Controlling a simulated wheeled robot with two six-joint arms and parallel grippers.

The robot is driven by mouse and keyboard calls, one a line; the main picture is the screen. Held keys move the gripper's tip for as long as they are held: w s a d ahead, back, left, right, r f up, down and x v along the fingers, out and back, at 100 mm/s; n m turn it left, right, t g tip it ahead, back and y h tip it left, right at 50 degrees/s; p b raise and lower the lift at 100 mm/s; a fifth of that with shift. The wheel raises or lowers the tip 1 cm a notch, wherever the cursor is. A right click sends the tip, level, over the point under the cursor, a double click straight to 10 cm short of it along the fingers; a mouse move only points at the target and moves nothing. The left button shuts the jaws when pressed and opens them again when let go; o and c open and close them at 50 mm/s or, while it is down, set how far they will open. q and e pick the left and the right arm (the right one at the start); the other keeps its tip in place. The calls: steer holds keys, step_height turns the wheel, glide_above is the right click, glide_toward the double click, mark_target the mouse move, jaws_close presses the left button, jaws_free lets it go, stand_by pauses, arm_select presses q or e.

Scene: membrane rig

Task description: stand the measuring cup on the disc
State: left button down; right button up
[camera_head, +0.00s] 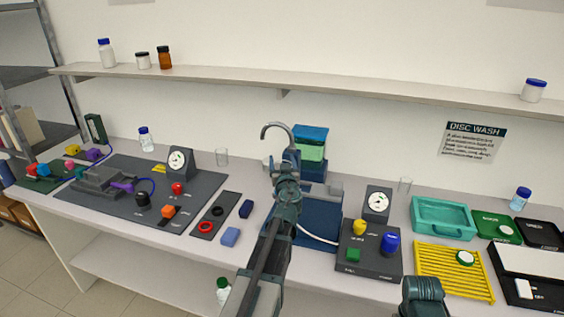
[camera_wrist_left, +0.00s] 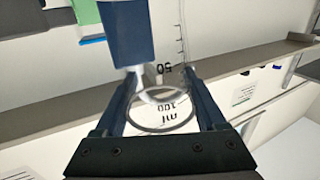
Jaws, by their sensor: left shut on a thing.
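My left gripper (camera_head: 286,172) is near the middle of the head view, in front of the tap and the stacked boxes. In the wrist view, its fingers (camera_wrist_left: 163,105) are shut on a clear measuring cup (camera_wrist_left: 160,90) with black marks reading 50, 100 and ml. The cup's ring-shaped edge faces the wrist camera. In the head view the held cup is mostly hidden by the gripper. Another pale disc (camera_head: 505,233) lies on the green pad.
A gauge box (camera_head: 377,202) and a control panel with knobs (camera_head: 370,262) stand right of my left arm. A teal tray (camera_head: 443,214) is behind the rack. A long shelf (camera_head: 230,80) runs above.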

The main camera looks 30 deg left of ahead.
arm_select(q)
steer(key=shift+f, duration=0.1)
jaws_free()
steer(key=shift+s+d, duration=0.1)
